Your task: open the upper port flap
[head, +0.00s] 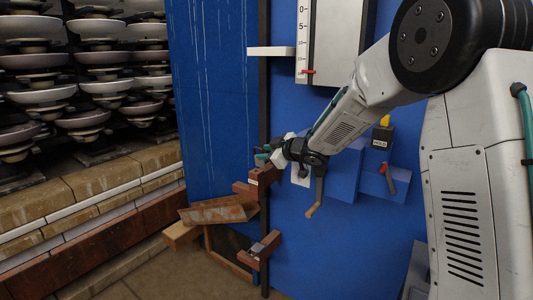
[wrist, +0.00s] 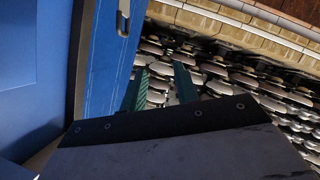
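My gripper (head: 263,155) is in front of the blue cabinet's dark vertical edge, just above the upper brown bracket (head: 247,188). In the wrist view its two green fingers (wrist: 161,87) stand apart with nothing seen between them. A rusty, tilted plate (head: 218,211) sticks out at lower left, over a dark opening (head: 228,242). I cannot tell whether this plate is the upper port flap. A lower brown bracket (head: 262,247) carries a small grey piece. In the wrist view a slotted grey piece (wrist: 122,18) sits on a blue panel (wrist: 103,65) left of the fingers.
Insulator stacks (head: 84,70) stand on a stepped ledge (head: 90,190) at left.

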